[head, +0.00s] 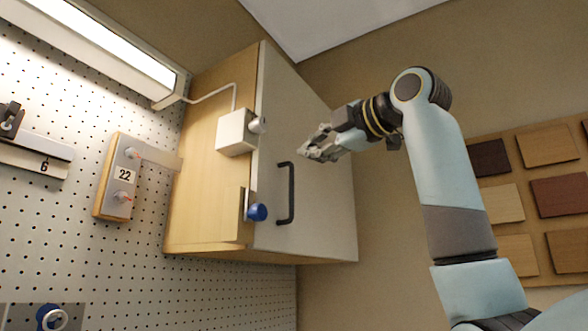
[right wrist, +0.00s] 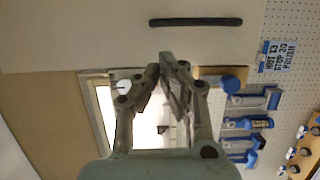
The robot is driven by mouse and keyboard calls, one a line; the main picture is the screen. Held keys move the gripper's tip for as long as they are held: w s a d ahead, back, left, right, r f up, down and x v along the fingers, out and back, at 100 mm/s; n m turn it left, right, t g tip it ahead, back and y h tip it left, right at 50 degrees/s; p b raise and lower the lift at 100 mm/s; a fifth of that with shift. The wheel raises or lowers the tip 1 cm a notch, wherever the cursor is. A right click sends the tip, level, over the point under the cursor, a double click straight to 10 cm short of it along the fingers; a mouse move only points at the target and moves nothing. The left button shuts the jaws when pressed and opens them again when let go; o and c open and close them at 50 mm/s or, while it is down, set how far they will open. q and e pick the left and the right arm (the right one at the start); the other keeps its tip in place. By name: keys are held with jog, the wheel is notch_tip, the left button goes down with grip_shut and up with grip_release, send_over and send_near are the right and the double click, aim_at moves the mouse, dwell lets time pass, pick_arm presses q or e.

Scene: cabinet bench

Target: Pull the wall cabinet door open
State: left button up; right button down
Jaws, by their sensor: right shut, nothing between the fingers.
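The wall cabinet (head: 210,180) has a pale wood side and a light grey door (head: 320,200), which looks closed. A black bar handle (head: 286,193) stands upright on the door near its left edge. My right gripper (head: 304,153) is in front of the door, a little above and to the right of the handle in the head view, apart from it. In the right wrist view, my right gripper (right wrist: 165,66) has its fingertips together with nothing held, and the handle (right wrist: 195,22) lies beyond the tips. My left gripper is not in view.
A white box (head: 235,132) with a cable and a blue knob (head: 257,212) sit at the cabinet's left side. Wood sample panels (head: 548,145) hang at right. Blue tools (right wrist: 250,125) hang on pegboard.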

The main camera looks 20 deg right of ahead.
aim_at(274, 169)
jog(key=p+x, duration=0.3)
jog(key=x, duration=0.5)
jog(key=shift+w+a, duration=0.15)
jog(key=shift+w, duration=0.1)
jog(key=shift+w+a+f+p, duration=0.15)
jog(key=shift+w+f+p, duration=0.05)
jog(key=shift+w+p, duration=0.2)
jog(key=shift+s, duration=0.1)
